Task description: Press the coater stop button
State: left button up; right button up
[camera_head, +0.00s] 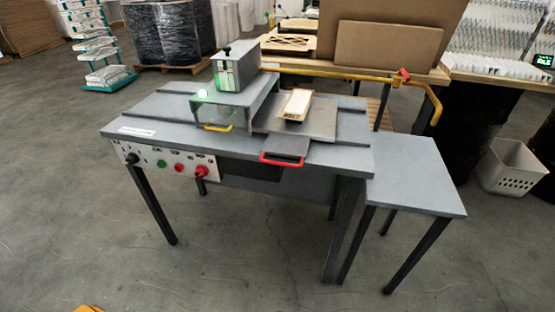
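The coater (330,157) is a grey table-like machine in the middle of the head view. Its white control panel (148,160) is on the front left face, below the top. From left to right the panel has a black knob (132,158), a green button (161,163), a small red button (179,168) and a larger red knob-like button (201,172). The labels above them are too small to read. Neither of my grippers shows in the head view.
A filter-like piece (296,104) lies on the coater's plate near a red handle (283,160). A grey side table (415,183) adjoins at right. A white basket (513,167) stands farther right. The floor before the panel is clear. A small orange shape at the bottom edge is unclear.

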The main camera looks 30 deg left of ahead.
aim_at(179, 168)
jog(key=u, duration=1.8)
